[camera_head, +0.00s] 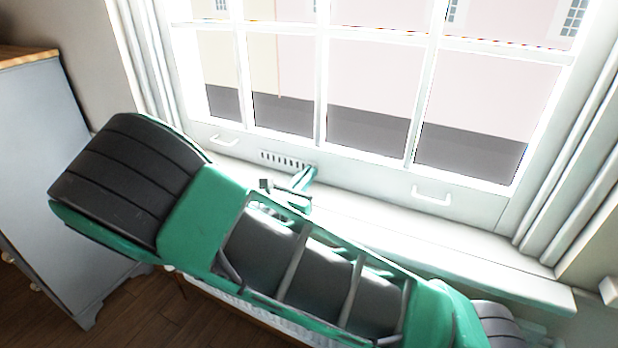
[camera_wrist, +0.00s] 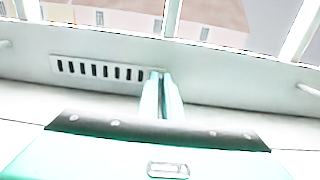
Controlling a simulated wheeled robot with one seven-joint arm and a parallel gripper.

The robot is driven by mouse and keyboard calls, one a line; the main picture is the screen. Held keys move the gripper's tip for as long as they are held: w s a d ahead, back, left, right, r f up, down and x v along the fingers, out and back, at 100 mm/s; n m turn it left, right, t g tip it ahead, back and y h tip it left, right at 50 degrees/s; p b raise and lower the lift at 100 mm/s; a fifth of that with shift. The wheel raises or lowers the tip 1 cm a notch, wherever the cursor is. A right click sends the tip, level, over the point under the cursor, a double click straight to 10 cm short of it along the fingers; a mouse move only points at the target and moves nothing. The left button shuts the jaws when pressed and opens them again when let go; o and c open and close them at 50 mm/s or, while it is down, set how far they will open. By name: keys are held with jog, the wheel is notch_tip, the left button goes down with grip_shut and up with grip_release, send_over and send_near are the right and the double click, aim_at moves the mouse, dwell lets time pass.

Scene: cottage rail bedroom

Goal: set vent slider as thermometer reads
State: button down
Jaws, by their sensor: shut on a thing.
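The white vent (camera_head: 284,159) with dark slots is set in the bottom rail of the window frame. It also shows in the wrist view (camera_wrist: 100,70), its slots running left of my fingers. My teal gripper (camera_head: 306,178) reaches over the sill to the vent's right end. In the wrist view my gripper's fingers (camera_wrist: 160,78) are together at that end, shut on the vent slider, which they hide almost wholly. The slider's exact position and any scale marks cannot be made out. I see no thermometer in either view.
White handles sit on the rail left (camera_head: 224,141) and right (camera_head: 431,197) of the vent. The white sill (camera_head: 470,250) runs below the window and looks clear. A grey cabinet (camera_head: 60,190) stands at the left. My arm covers much of the lower middle.

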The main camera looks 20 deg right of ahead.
jog(key=shift+w+a, duration=0.3)
jog(key=shift+a, duration=0.15)
jog(key=c, duration=1.9)
grip_release()
jog(key=v, duration=1)
jog(key=shift+s+a, duration=0.2)
jog(key=shift+a, duration=0.05)
